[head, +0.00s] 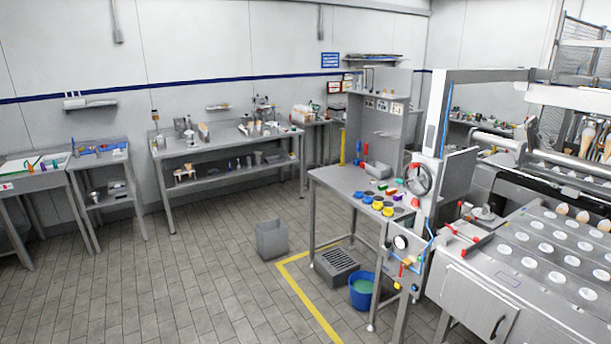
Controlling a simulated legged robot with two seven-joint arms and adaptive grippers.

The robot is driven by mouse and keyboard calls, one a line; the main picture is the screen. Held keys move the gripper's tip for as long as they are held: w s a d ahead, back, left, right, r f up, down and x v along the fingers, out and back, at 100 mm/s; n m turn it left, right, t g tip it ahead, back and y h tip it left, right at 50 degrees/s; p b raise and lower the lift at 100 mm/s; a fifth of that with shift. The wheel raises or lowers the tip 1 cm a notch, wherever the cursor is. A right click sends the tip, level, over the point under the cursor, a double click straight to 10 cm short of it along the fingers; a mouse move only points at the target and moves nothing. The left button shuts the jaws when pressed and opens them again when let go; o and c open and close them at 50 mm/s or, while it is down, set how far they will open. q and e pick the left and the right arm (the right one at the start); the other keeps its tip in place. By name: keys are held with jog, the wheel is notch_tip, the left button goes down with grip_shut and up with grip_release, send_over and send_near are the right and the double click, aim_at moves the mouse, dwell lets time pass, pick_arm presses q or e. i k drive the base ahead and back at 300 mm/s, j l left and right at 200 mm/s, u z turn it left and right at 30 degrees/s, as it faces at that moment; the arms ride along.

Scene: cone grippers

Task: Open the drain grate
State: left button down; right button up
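The drain grate (338,261) is a grey slotted panel on top of a low grey block. It sits on the tiled floor under the right-hand steel work table, inside the corner of a yellow floor line. It lies flat, and no gap around it can be made out at this size. Neither of my grippers shows in the head view, and nothing is seen touching the grate.
A blue bucket (362,291) stands right of the grate, and a grey bin (271,240) stands left of it. The steel table (338,182) with its legs stands over the grate. A machine with a handwheel (419,178) is at right. The tiled floor (180,290) at left is clear.

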aim_at(337, 261)
jog(key=i+j+u, duration=0.15)
jog(key=i, duration=2.1)
